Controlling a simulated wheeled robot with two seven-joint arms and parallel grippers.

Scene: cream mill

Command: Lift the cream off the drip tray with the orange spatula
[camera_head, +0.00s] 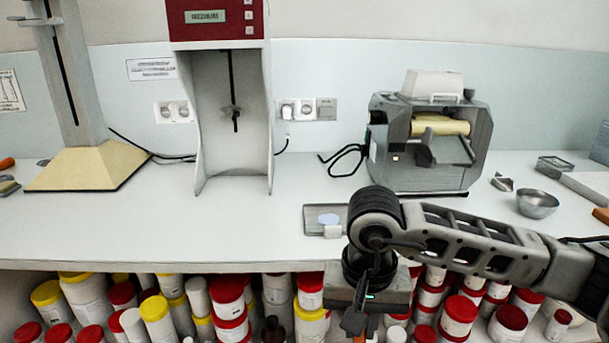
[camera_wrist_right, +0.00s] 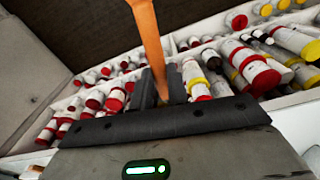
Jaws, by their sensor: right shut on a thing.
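My right gripper (camera_head: 357,318) hangs in front of the bench's front edge, pointing down. In the wrist view my right gripper (camera_wrist_right: 164,92) is shut on the orange spatula (camera_wrist_right: 148,34), which extends away from the jaws. Only a bit of the orange spatula (camera_head: 353,322) shows in the head view. The mill (camera_head: 430,150) stands at the back right with a beige roller and a sloping grey apron (camera_head: 452,150). I cannot tell whether that apron is the drip tray or whether cream lies on it. My left gripper is out of view.
A grey plate (camera_head: 318,213) with a pale blue oval lies left of my arm. A metal bowl (camera_head: 537,203) stands right of the mill. A red-topped machine (camera_head: 220,100) stands at the back. Jars (camera_head: 230,310) fill the shelf below. The bench's left middle is clear.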

